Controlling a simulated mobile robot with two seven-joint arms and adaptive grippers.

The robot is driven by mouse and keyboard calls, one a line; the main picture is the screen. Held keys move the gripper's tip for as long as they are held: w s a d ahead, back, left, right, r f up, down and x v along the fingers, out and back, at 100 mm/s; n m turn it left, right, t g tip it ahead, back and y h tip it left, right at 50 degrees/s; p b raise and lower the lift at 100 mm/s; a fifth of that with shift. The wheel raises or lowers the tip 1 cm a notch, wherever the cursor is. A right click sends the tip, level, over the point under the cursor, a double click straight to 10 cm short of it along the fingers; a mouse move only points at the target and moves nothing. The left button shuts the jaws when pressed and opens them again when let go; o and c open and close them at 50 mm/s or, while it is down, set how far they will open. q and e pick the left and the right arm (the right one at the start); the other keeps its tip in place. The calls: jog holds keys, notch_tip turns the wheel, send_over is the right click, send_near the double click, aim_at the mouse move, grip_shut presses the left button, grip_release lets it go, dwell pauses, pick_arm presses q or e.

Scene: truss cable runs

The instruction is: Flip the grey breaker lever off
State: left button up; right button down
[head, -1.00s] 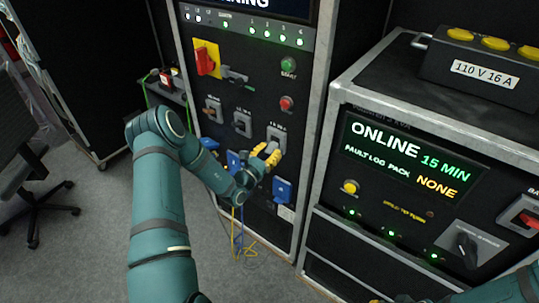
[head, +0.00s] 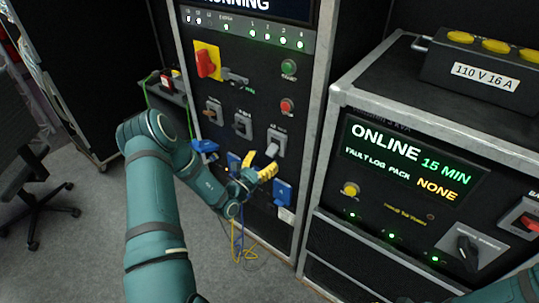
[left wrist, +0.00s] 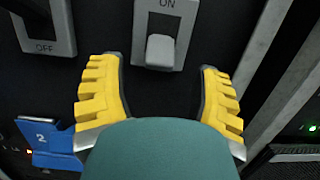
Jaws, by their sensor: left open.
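The grey breaker lever (head: 272,150) sits on the rightmost of three grey switch plates on the black cabinet front. In the left wrist view the lever (left wrist: 160,50) is at the lower part of its plate, below the ON mark. My left gripper (head: 264,172) is open just below and in front of it. In the left wrist view its two yellow fingers (left wrist: 160,88) are spread to either side, below the lever, with nothing between them. I cannot tell if they touch the panel. My right gripper is out of view.
Two more switch plates (head: 242,124) (head: 213,111) are to the left. Blue sockets (head: 283,191) (head: 205,147) sit around my gripper, with hanging cables (head: 240,240) below. A red rotary switch (head: 206,62) is higher up. A second cabinet (head: 345,100) stands at right.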

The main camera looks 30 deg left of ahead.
pick_arm(q)
jog(key=s+f, duration=0.1)
jog(key=s, duration=0.7)
jog(key=shift+a+f, duration=0.2)
jog(key=shift+a, duration=0.1)
